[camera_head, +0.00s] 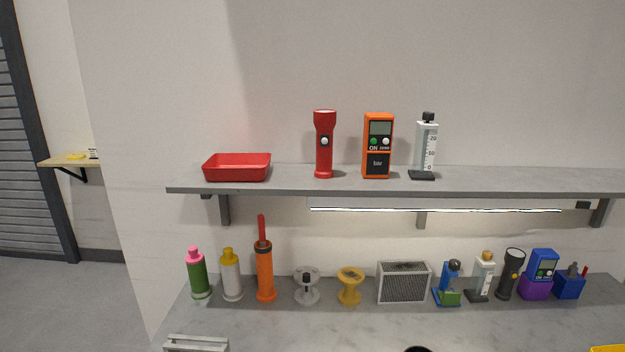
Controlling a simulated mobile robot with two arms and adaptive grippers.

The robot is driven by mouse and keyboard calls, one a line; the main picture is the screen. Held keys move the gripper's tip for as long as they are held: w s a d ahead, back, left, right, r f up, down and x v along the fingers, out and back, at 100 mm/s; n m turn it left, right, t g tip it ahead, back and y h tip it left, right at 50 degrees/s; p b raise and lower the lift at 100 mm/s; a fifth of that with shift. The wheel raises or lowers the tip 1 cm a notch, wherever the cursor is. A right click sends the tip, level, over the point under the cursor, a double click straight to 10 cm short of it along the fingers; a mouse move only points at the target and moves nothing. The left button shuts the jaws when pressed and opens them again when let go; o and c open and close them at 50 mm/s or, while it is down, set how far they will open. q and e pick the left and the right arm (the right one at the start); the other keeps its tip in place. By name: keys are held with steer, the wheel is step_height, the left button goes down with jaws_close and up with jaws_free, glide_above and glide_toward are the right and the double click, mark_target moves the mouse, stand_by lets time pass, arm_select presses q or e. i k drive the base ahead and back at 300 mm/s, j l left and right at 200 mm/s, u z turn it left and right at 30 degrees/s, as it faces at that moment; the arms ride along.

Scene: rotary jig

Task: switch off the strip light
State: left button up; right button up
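The strip light (435,210) is a long thin bar under the front of the grey wall shelf. It looks bright white, and the wall just below the shelf is pale and lit. A small dark box (583,205) sits under the shelf just beyond the right end of the strip; I cannot tell whether it is the light's switch. Neither of my grippers shows in the head view.
The shelf (500,182) holds a red tray (237,168), red torch (324,145), orange meter (377,145) and white gauge (425,148). Bottles, spools, a grey vent box (404,283) and other tools line the back of the bench (400,328). The bench's middle is mostly clear.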

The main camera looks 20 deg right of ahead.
mark_target(579, 204)
steer(key=l+z, duration=0.2)
steer(key=z, duration=0.2)
steer(key=l+z, duration=0.2)
steer(key=z, duration=0.15)
steer(key=i+l+z, duration=0.1)
steer(key=z, duration=0.3)
steer(key=l, duration=0.1)
